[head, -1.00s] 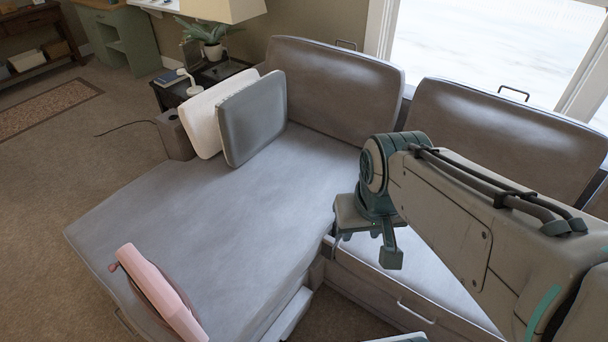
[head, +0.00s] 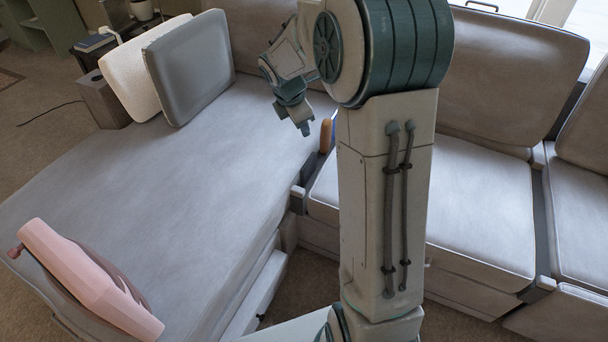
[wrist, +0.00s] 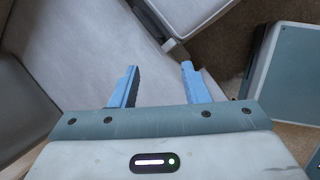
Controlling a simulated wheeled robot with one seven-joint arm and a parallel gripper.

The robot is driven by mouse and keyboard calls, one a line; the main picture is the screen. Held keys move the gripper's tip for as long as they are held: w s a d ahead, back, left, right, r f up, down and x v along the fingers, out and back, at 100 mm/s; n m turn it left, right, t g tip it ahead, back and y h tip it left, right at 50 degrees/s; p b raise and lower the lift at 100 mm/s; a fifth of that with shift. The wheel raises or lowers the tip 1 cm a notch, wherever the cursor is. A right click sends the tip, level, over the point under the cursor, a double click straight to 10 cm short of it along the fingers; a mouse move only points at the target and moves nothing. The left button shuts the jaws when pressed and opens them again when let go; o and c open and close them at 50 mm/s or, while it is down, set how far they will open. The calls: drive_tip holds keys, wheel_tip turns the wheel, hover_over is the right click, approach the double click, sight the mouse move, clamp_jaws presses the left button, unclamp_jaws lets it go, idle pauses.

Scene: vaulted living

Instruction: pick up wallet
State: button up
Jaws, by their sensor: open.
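I see nothing that I can clearly name as the wallet. A small orange-brown object (head: 326,136) stands at the inner corner of the grey sofa (head: 190,180), partly hidden behind my arm; I cannot tell whether it is the wallet. My gripper (head: 303,124) is above the sofa seat, a little left of and above that object in the head view. In the wrist view my gripper (wrist: 158,73) has its two blue fingers apart, with nothing between them. The grey seat fabric lies below and beyond them.
A pink object (head: 85,278) lies on the sofa's near left edge. White and grey cushions (head: 190,65) lean at the back left. A dark side table (head: 90,55) stands behind them. Bare floor (head: 315,270) shows in front of the sofa. The middle of the chaise seat is clear.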

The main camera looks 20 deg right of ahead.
drive_tip(key=w+d+f+n+b, duration=0.1)
drive_tip(key=w+f+n+b, duration=0.25)
drive_tip(key=f, duration=0.45)
drive_tip(key=w+d+f+n+b, duration=0.25)
drive_tip(key=w+f+n, duration=0.2)
drive_tip(key=f, duration=0.35)
drive_tip(key=b, duration=0.3)
approach(308, 161)
drive_tip(key=shift+m, duration=0.3)
drive_tip(key=x, duration=0.4)
drive_tip(key=shift+w+a+f, duration=0.25)
drive_tip(key=shift+f, duration=0.1)
drive_tip(key=shift+d+b+x, duration=0.15)
drive_tip(key=shift+b+x, duration=0.65)
drive_tip(key=shift+x, duration=0.75)
drive_tip(key=shift+d+b+x, duration=0.15)
drive_tip(key=shift+b+x, duration=0.6)
drive_tip(key=shift+x, duration=0.8)
drive_tip(key=shift+s+r, duration=0.15)
drive_tip(key=shift+s, duration=0.05)
drive_tip(key=shift+f+p, duration=0.25)
drive_tip(key=shift+p, duration=0.05)
drive_tip(key=shift+c, duration=0.3)
clamp_jaws()
